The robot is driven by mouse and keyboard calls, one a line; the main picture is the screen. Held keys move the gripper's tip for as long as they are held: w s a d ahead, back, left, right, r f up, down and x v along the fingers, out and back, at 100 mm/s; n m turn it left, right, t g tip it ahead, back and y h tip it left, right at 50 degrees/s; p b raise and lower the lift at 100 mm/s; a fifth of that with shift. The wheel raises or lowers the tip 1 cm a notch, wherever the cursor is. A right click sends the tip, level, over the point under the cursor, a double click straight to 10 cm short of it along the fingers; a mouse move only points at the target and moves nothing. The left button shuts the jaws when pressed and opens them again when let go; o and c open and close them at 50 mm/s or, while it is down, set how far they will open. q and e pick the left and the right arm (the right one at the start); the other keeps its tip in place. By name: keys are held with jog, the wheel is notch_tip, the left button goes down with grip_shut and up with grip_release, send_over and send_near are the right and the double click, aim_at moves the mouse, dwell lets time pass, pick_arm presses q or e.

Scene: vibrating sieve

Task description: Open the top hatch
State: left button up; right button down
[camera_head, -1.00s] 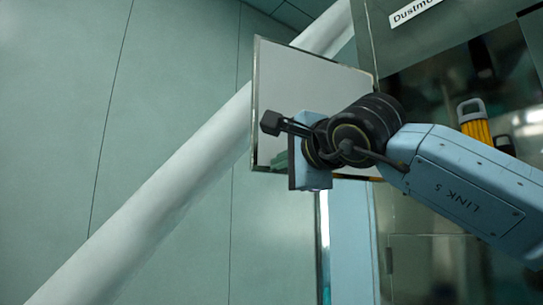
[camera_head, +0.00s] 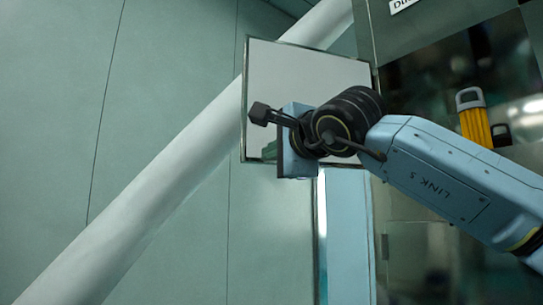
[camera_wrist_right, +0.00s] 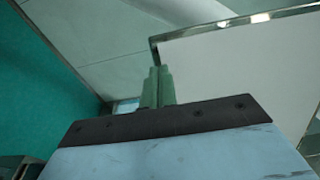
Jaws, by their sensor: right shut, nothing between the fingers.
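The hatch (camera_head: 300,75) is a flat light-grey panel with a thin metal rim. It stands swung out to the left of the machine's dark, shiny front (camera_head: 435,90). My right gripper (camera_head: 269,149) is in front of the panel's lower left part, largely hidden behind my wrist in the head view. In the right wrist view its green fingers (camera_wrist_right: 158,86) are shut and empty, close by the left edge of the panel (camera_wrist_right: 235,65). I cannot tell whether they touch it. My left gripper is not in view.
A thick pale pipe (camera_head: 150,190) runs diagonally behind the hatch, in front of a green panelled wall (camera_head: 55,110). A yellow handle-like part (camera_head: 475,120) sits at the machine's right side. Open space lies left of the hatch.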

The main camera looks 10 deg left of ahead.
jog(key=s+a+b, duration=0.1)
jog(key=s+b, duration=0.3)
jog(key=s, duration=0.8)
jog(key=shift+s, duration=0.3)
jog(key=shift+a, duration=0.1)
